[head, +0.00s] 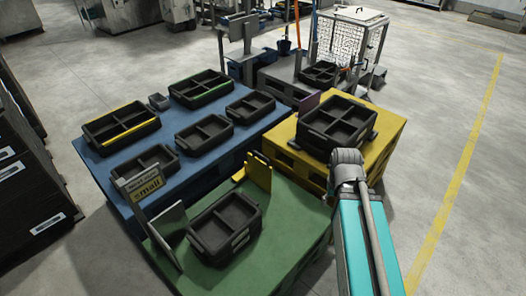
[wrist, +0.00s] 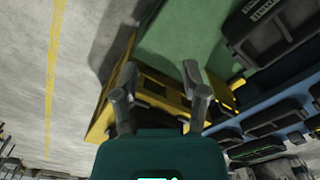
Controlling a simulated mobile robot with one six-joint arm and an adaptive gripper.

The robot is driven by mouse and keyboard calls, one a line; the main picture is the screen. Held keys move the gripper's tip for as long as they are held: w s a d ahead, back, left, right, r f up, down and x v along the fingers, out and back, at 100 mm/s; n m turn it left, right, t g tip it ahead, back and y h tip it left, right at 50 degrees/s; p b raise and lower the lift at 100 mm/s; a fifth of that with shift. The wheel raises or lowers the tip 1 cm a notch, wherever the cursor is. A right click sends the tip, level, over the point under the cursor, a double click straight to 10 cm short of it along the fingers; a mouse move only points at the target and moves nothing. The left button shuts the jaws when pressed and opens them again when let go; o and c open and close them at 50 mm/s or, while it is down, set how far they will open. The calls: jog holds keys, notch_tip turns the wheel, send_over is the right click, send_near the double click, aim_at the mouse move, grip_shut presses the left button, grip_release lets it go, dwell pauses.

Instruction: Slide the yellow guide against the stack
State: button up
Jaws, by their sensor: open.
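The yellow guide (head: 259,172) is a small upright plate at the back corner of the green platform (head: 285,225) in the head view. A black crate (head: 225,225) sits on that platform, apart from the guide with bare green between them. Another black crate pile (head: 337,125) stands on the yellow platform (head: 390,120). My gripper (wrist: 158,90) is open in the wrist view, its two fingers wide apart with nothing clearly between them. My gripper is not visible in the head view.
A blue platform (head: 178,165) with several black crates is at the left, with a "small" sign (head: 145,185) at its front. A grey upright plate (head: 166,235) stands left of the green platform's crate. A wire cage (head: 340,40) stands behind. Floor at the right is clear.

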jog(key=w+a+f+n+b, duration=0.2)
jog(key=w+a, duration=0.6)
jog(key=w, duration=0.6)
jog(key=w+a+f+n+g+y+b, duration=0.1)
jog(key=w+a+f+n+b, duration=0.1)
jog(key=w+a+n, duration=0.3)
jog(key=w+a+f+n+b, duration=0.2)
jog(key=w+a, duration=1)
jog(key=w, duration=1.3)
jog(key=shift+w+a+f+n+g+b, duration=0.25)
jog(key=shift+n+g+b, duration=0.2)
jog(key=shift+n, duration=0.25)
jog(key=shift+f, duration=0.15)
jog(key=f+b, duration=0.4)
jog(key=s+a+f+b, duration=0.1)
jog(key=f+b, duration=0.4)
jog(key=s+f+b, duration=0.1)
jog(key=f+b, duration=0.3)
jog(key=shift+s+a+f+b, duration=0.1)
jog(key=shift+a+f+b, duration=0.15)
jog(key=shift+b, duration=0.1)
